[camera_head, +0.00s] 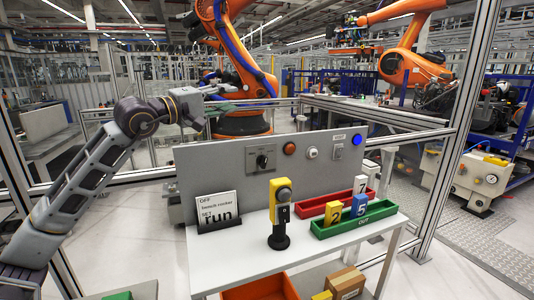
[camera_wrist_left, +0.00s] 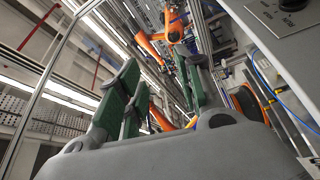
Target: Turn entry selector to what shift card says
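The entry selector (camera_head: 262,160) is a black knob on a light plate on the upright grey panel (camera_head: 220,170). Its pointer direction is too small to tell. The knob also shows at the top right edge of the left wrist view (camera_wrist_left: 291,4). My left gripper (camera_head: 208,96) is above and left of the panel, apart from the selector. In the left wrist view its green-padded fingers (camera_wrist_left: 160,95) are spread with nothing between them. My right gripper is out of view.
On the panel are an orange-red button (camera_head: 289,148), a white button (camera_head: 312,153) and a blue light (camera_head: 357,140). A yellow device on a black stand (camera_head: 279,215) stands before it. Green (camera_head: 375,212) and red (camera_head: 312,208) trays hold numbered blocks. Frame posts surround the bench.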

